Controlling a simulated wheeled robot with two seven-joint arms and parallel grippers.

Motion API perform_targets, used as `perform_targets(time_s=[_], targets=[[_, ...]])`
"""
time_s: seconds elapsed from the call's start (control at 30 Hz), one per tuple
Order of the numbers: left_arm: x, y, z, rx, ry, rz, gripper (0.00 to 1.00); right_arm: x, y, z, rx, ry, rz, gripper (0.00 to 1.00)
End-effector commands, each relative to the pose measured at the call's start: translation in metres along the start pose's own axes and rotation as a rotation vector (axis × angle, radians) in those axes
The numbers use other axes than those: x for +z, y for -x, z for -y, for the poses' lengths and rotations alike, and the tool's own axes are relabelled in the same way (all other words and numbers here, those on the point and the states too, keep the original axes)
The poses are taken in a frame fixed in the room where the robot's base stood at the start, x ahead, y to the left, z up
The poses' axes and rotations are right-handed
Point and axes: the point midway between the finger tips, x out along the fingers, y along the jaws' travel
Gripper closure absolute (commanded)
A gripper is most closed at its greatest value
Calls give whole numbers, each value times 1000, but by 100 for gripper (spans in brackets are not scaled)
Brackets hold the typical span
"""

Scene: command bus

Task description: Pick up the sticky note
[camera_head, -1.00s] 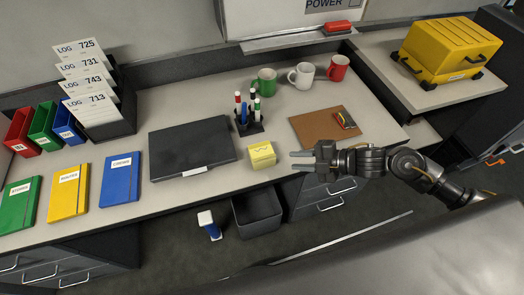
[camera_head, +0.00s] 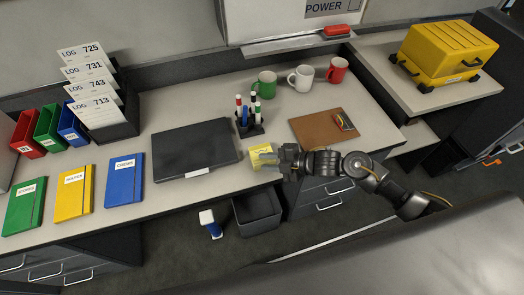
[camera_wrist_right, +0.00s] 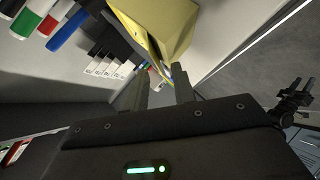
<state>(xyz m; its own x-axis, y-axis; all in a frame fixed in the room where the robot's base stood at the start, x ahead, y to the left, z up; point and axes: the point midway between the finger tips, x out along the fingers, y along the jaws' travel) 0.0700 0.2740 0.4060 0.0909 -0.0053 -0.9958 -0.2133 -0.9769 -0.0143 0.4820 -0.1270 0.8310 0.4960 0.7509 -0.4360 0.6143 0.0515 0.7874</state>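The sticky note pad (camera_head: 259,151) is a small yellow block near the front edge of the desk, right of the black laptop. In the right wrist view it shows large at the top (camera_wrist_right: 160,25), just past the fingertips. My right gripper (camera_head: 269,161) comes in from the right at the pad's near right side and partly hides it in the head view. Its two fingers are apart with a clear gap between them (camera_wrist_right: 162,85), and nothing is held. Whether a finger touches the pad, I cannot tell.
A pen holder (camera_head: 246,127) with markers stands behind the pad. The closed laptop (camera_head: 190,148) lies to the left, a brown clipboard (camera_head: 315,130) to the right. Several mugs stand farther back. A dark bin (camera_head: 257,212) is on the floor below the desk edge.

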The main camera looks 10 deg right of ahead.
Motion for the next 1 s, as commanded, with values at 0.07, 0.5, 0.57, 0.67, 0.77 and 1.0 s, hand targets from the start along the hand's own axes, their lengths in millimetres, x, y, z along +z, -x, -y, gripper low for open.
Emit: perform_targets(time_s=[0.07, 0.5, 0.57, 0.67, 0.77, 1.0], targets=[[0, 1, 0, 0, 0, 0, 64, 0, -4, -1, 1, 0, 0, 73], [0, 1, 0, 0, 0, 0, 64, 0, -5, 0, 0, 1, 1, 100], [0, 1, 0, 0, 1, 0, 64, 0, -5, 0, 0, 1, 1, 100], [0, 1, 0, 0, 1, 0, 64, 0, -5, 1, -2, 0, 1, 100], [0, 1, 0, 0, 1, 0, 64, 0, -5, 2, -3, 0, 1, 100], [0, 0, 0, 0, 1, 0, 64, 1, -5, 2, -5, 0, 2, 100]])
